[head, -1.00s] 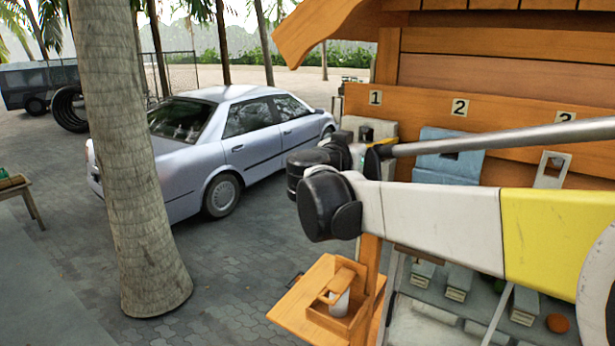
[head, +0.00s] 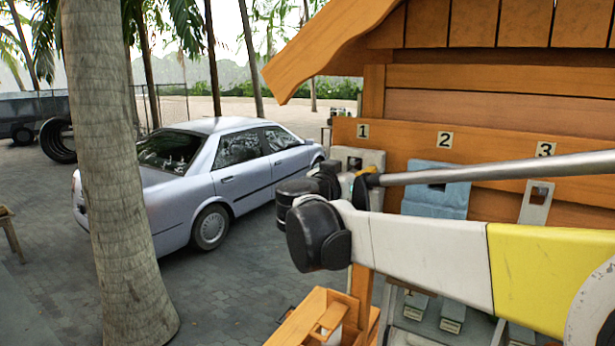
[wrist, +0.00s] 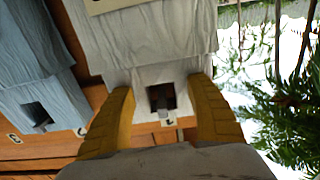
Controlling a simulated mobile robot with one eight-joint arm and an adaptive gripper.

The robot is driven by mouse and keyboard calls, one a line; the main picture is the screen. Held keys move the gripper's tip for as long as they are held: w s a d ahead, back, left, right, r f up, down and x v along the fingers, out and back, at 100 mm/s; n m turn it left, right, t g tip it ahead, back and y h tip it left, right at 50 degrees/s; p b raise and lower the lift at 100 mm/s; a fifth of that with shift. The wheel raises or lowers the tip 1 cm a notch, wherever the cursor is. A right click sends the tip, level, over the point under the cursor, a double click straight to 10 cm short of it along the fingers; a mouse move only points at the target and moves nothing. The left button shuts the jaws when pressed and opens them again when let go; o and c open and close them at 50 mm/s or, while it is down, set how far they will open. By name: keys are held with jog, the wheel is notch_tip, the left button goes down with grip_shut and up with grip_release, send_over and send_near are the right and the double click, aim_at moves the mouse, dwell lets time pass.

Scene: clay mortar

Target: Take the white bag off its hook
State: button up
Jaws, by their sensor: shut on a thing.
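The white bag (wrist: 150,55) hangs on the orange plank under the number 1 plate, and its pale top also shows in the head view (head: 372,158). In the wrist view, the two yellow fingers of my gripper (wrist: 160,88) press in on both sides of its top, around a square hole (wrist: 162,98). A dark hook end appears to show in that hole, so the bag looks still on its hook. In the head view my arm's end covers the bag's lower part and the fingers are mostly hidden.
A blue bag (head: 436,192) hangs under number 2, close beside the white one. A pale bag (head: 537,202) hangs under number 3. A wooden box (head: 318,318) stands below. A palm trunk (head: 115,180) and a silver car (head: 205,180) are to the left.

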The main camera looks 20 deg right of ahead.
jog(key=shift+s+a+r, duration=0.15)
jog(key=shift+r, duration=0.2)
jog(key=b+v, duration=0.3)
jog(key=v, duration=1.4)
jog(key=shift+s+a, duration=0.25)
jog(key=shift+s, duration=0.05)
jog(key=shift+r, duration=0.1)
jog(key=v, duration=1)
jog(key=shift+p, duration=0.35)
dwell(0.5)
